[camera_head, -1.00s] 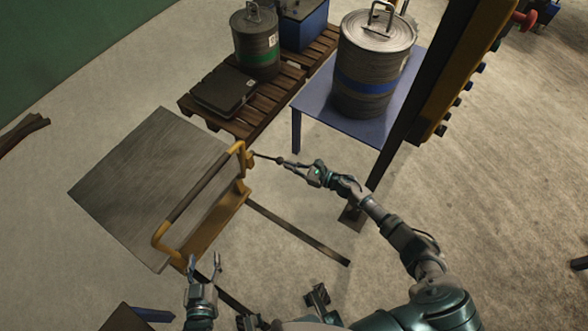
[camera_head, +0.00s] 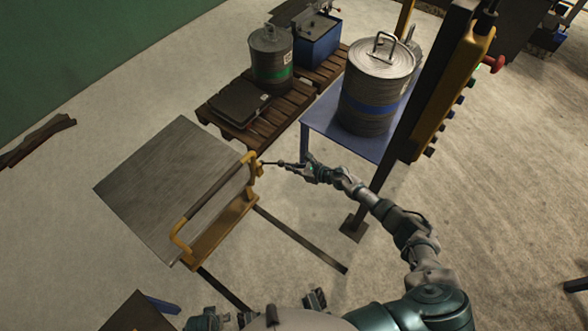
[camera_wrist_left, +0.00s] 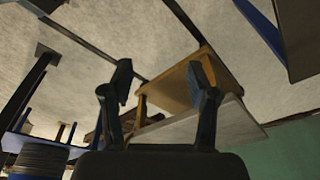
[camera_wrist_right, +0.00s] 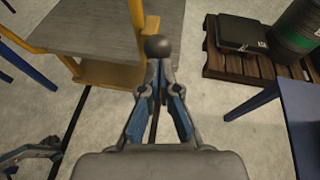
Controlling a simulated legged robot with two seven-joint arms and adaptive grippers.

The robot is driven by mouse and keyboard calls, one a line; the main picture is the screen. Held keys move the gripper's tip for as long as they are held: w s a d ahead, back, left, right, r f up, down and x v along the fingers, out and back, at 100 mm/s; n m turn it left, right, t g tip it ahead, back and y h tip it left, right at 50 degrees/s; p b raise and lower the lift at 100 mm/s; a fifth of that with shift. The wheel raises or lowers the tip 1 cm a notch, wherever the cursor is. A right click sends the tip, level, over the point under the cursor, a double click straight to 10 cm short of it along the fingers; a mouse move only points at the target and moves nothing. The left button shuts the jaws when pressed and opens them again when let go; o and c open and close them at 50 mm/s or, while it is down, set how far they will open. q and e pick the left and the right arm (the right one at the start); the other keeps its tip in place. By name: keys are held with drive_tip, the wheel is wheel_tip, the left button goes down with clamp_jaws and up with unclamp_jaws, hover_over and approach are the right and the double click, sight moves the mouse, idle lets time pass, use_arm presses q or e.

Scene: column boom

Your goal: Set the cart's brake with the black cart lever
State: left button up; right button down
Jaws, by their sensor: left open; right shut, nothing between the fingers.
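The cart (camera_head: 165,185) has a grey flat deck and a yellow push handle (camera_head: 182,238). The black cart lever (camera_head: 268,162) sticks out to the right from the yellow bracket at the handle's far end. My right gripper (camera_head: 287,164) is at the lever's outer end, shut with nothing between its fingers. In the right wrist view a dark round knob (camera_wrist_right: 157,46) shows right at the fingertips; whether they touch cannot be told. My left gripper (camera_wrist_left: 163,78) is open and empty in the left wrist view; only a little of it shows at the head view's bottom edge.
A blue table (camera_head: 322,122) with a large drum (camera_head: 376,95) stands behind my right arm. A wooden pallet (camera_head: 238,130) holds a smaller drum (camera_head: 271,62) and a dark flat box (camera_head: 238,101). A dark post with a yellow control box (camera_head: 455,80) rises right of the table.

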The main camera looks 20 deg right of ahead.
drive_tip(key=w+a+r+p, duration=0.1)
drive_tip(key=p, duration=0.1)
drive_tip(key=w+r+g+h+p, duration=0.1)
drive_tip(key=r+p, duration=0.1)
drive_tip(key=w+a+r+g+p, duration=0.1)
drive_tip(key=p, duration=0.1)
drive_tip(key=shift+w+a+r+h, duration=0.2)
drive_tip(key=shift+a+r+h, duration=0.1)
drive_tip(key=shift+r+h, duration=0.1)
use_arm(q)
drive_tip(key=s+a+f, duration=0.1)
drive_tip(key=s+f, duration=0.3)
drive_tip(key=f, duration=0.4)
drive_tip(key=s+f, duration=0.5)
drive_tip(key=f, duration=0.2)
drive_tip(key=shift+g, duration=0.3)
drive_tip(key=w+r, duration=0.1)
drive_tip(key=w+b, duration=0.1)
drive_tip(key=w+r, duration=0.1)
drive_tip(key=w, duration=0.1)
drive_tip(key=shift+d+r, duration=0.1)
drive_tip(key=shift+r, duration=0.2)
use_arm(e)
drive_tip(key=w+a+r, duration=0.2)
drive_tip(key=w+a, duration=0.1)
drive_tip(key=w, duration=0.1)
drive_tip(key=shift+w+a+r, duration=0.15)
drive_tip(key=shift+w+r, duration=0.15)
drive_tip(key=shift+r, duration=0.05)
drive_tip(key=v, duration=1.2)
